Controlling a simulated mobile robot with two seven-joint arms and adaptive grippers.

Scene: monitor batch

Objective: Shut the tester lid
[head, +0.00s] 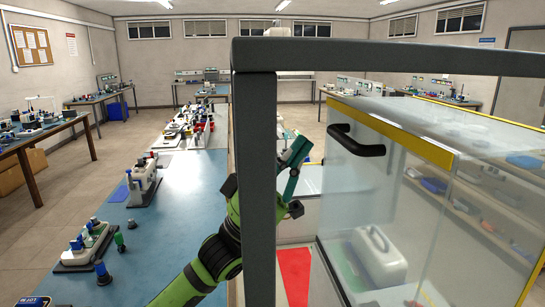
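A large clear-walled enclosure, apparently the tester (345,215), fills the right side. Its yellow-edged panel (428,150), apparently the lid, carries a black curved handle (357,142). A white case with a handle (377,257) shows through the clear wall. I cannot tell from this view how far the lid stands open. My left arm is green and rises from the bottom, passing behind a dark post. My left gripper (297,160) is just right of the post, left of the handle and apart from it. Its fingers are small and partly hidden. My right gripper is out of view.
A dark frame with a post (256,190) and a top bar (400,57) stands close in front. A long blue bench (165,255) on the left holds several small devices. A red patch (295,275) lies below the gripper. More benches line the walls.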

